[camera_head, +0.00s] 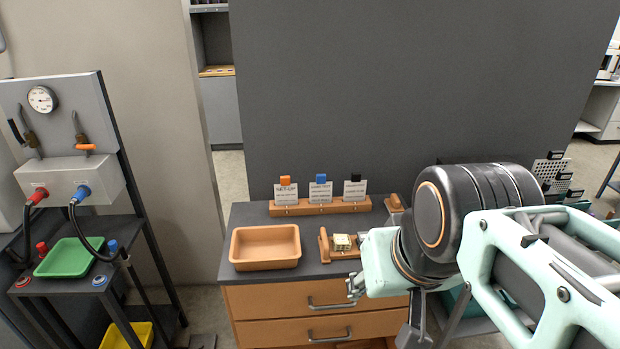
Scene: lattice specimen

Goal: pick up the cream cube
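The cream cube (342,242) is small and pale, with darker marks on its faces. It sits on a small wooden tray or holder (325,246) on the dark top of the wooden cabinet. My arm comes in from the right, and its mint wrist is just right of the cube in the picture. My gripper (384,308) hangs under the wrist, partly hidden. Its grey finger parts show apart, with the drawer front visible between them. It appears open and empty, lower in the picture than the cube and not on it.
An empty orange-brown tray (265,265) stands left of the cube. Behind is a wooden rack (320,207) with several labelled cards. A dark wall (400,80) rises behind the cabinet. At left, a bench holds a green tray (68,258) and a gauge panel (60,120).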

